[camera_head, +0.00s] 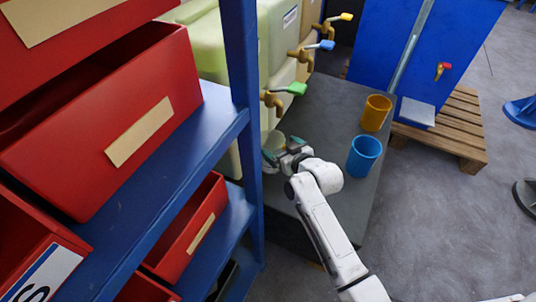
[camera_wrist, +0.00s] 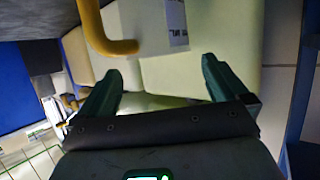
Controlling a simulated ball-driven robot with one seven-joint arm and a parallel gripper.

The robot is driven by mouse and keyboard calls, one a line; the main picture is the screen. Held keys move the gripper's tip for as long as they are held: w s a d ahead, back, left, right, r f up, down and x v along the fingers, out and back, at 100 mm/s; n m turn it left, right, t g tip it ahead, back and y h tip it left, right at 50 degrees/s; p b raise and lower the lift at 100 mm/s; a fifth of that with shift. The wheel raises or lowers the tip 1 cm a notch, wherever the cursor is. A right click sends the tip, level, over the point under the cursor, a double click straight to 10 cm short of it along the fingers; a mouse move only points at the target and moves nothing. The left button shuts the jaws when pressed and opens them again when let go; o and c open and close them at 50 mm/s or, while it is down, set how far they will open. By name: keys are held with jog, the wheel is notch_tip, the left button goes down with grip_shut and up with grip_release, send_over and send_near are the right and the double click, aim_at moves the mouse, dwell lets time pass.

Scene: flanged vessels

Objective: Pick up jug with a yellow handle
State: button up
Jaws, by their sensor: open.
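A blue cup (camera_head: 364,156) and an orange cup (camera_head: 376,113) stand on the dark platform (camera_head: 325,105). Pale tanks with taps stand behind my gripper. A blue shelf post (camera_head: 243,80) and red bins (camera_head: 110,120) are close on the left.

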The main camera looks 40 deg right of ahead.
aim_at(275, 143)
jog(key=shift+f+b+x, duration=0.2)
jog(key=shift+b+x, duration=0.05)
jog(key=shift+x, duration=1.25)
jog(key=shift+f+b+x, duration=0.15)
jog(key=shift+b+x, duration=0.05)
jog(key=shift+x, duration=1.35)
jog(key=shift+s+d, duration=0.15)
jog(key=shift+s, duration=0.05)
jog(key=shift+c, duration=0.4)
jog(key=shift+r, duration=0.1)
jog(key=c, duration=0.8)
